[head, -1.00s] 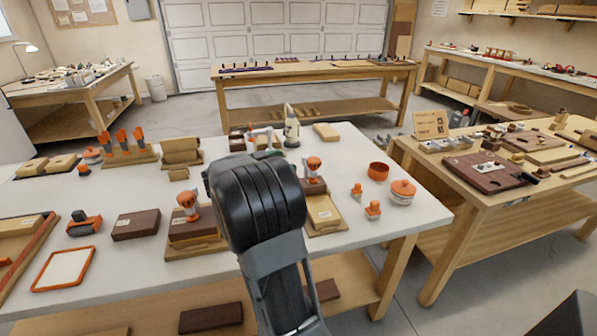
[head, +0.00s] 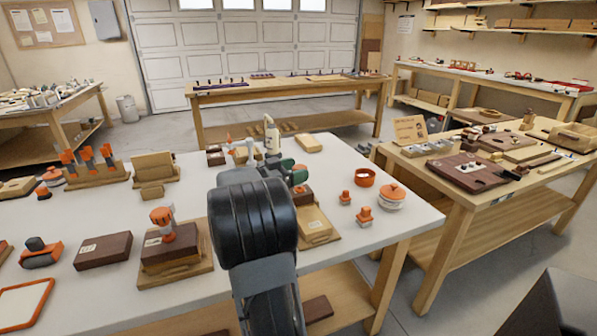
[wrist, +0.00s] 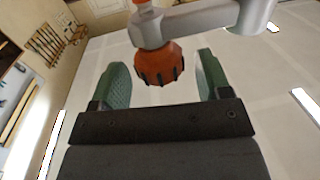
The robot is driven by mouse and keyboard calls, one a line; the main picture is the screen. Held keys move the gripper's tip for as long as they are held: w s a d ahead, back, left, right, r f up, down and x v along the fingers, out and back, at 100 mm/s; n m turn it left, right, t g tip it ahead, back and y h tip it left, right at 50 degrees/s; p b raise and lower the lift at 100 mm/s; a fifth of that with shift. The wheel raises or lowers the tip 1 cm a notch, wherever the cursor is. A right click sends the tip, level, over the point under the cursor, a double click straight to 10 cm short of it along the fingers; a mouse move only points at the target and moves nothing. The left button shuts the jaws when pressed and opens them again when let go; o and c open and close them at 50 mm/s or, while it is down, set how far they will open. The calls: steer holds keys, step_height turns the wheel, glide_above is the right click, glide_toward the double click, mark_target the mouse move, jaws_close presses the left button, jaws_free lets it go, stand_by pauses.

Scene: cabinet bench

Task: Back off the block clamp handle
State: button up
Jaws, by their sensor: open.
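In the wrist view an orange ribbed handle (wrist: 158,65) sits between the two green finger pads of my gripper (wrist: 165,82). The gripper is open, with a visible gap on each side of the handle. A grey bar (wrist: 205,20) passes just beyond it. In the head view my gripper (head: 286,172) shows as green fingers above the right-hand clamped block (head: 303,196) on its wooden base (head: 317,226). That handle is mostly hidden there by my gripper and black wrist. Another orange-handled clamp (head: 163,222) stands on a dark block (head: 172,246) to the left.
Orange knobs (head: 365,216), an orange ring (head: 364,178) and a lidded orange pot (head: 391,196) stand right of my gripper. A bottle (head: 271,135) stands behind it. A dark block (head: 103,250) lies left. White benchtop (head: 110,215) is free between them.

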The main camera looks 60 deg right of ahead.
steer(key=shift+s+d, duration=0.3)
steer(key=shift+d, duration=0.35)
steer(key=c, duration=0.9)
steer(key=shift+c, duration=0.2)
steer(key=shift+t, duration=0.3)
